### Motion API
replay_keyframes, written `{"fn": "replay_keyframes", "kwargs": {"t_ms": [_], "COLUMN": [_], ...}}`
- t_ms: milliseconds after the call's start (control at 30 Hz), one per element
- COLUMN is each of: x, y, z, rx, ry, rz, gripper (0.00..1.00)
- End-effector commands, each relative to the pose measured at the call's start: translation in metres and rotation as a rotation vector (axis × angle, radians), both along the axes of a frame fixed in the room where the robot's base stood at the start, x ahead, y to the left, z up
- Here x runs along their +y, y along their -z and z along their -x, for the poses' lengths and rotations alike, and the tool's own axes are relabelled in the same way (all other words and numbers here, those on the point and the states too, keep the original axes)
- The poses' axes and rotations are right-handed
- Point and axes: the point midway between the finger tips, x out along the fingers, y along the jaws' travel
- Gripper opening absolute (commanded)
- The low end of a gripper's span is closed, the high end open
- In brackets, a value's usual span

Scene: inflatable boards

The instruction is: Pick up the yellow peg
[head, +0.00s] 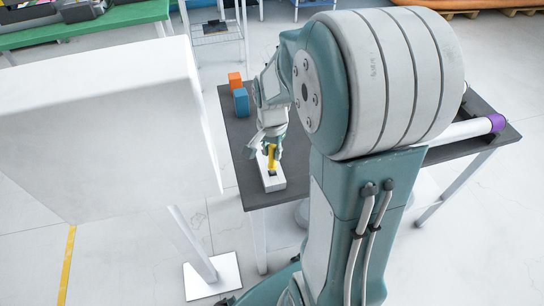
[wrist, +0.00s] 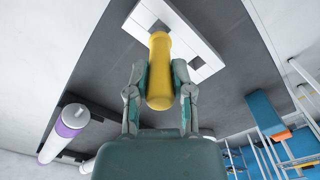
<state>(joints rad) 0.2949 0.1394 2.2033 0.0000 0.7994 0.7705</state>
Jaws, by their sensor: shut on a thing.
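The yellow peg (head: 272,156) is at the near end of the white block (head: 273,184) on the dark table. In the wrist view, the peg (wrist: 159,75) stands lengthwise between the two fingers of my gripper (wrist: 160,78), which is shut on it. The peg's far end is at a dark square hole in the white block (wrist: 203,66); I cannot tell whether it is still inside or just above. A second square hole shows beside it. In the head view my gripper (head: 271,150) is low over the block.
A white cylinder with a purple end (head: 496,123) lies at the right. A large white panel (head: 110,130) stands left of the table (head: 234,140). The tabletop around the white block is mostly clear.

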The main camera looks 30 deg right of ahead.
Motion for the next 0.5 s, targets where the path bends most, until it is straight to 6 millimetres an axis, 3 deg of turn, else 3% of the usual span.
{"fn": "replay_keyframes", "kwargs": {"t_ms": [267,367,500], "x": [0.025,0.038,0.062], "y": [-0.046,-0.067,-0.08], "z": [0.023,0.035,0.059], "rx": [-0.008,-0.008,-0.005], "ry": [-0.003,-0.004,-0.006], "rz": [0.001,0.002,0.001], "gripper": [0.0,0.0,0.0]}}
